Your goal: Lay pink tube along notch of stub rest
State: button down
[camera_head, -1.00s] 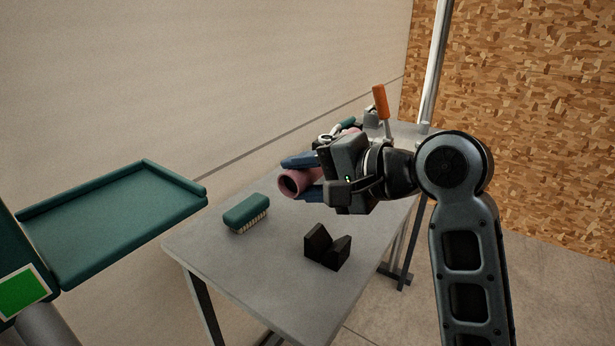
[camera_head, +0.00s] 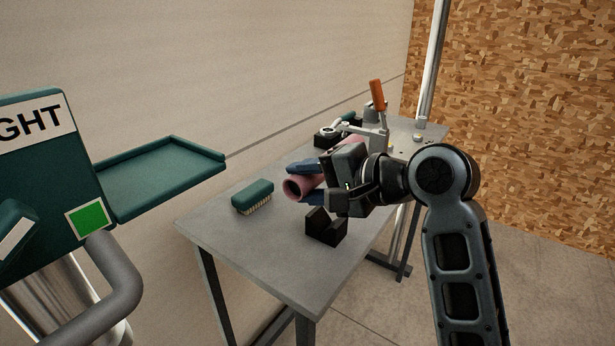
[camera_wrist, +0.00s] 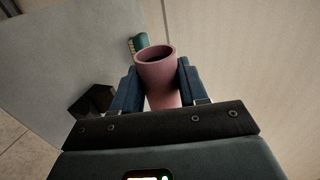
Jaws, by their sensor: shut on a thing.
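The pink tube (camera_head: 296,187) is held in my gripper (camera_head: 305,182), with its open end facing the left front of the head view. In the wrist view the pink tube (camera_wrist: 160,75) sits between the two blue fingers of my gripper (camera_wrist: 155,85), which are shut on it. The black stub rest (camera_head: 326,228) stands on the table with its V notch facing up, just below and in front of my gripper. The stub rest also shows in the wrist view (camera_wrist: 92,100), left of the fingers and partly hidden. The tube is apart from the rest, above the table.
A green brush (camera_head: 253,196) lies on the grey table (camera_head: 250,245), left of the rest. A clamp with an orange handle (camera_head: 377,95) and other small items stand at the table's far end. A green tray (camera_head: 160,180) is at the left. The table's front left is clear.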

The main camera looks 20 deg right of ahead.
notch_tip(320, 180, down, 7)
jog(key=b, duration=0.3)
jog(key=shift+f, duration=0.15)
jog(key=shift+p, duration=1.25)
dwell(1.6)
jog(key=shift+f+b, duration=1.05)
jog(key=shift+f, duration=1.3)
dwell(0.4)
jog(key=c, duration=0.5)
grip_release()
jog(key=shift+b+v, duration=0.4)
jog(key=shift+v, duration=3.55)
jog(key=shift+f, duration=0.1)
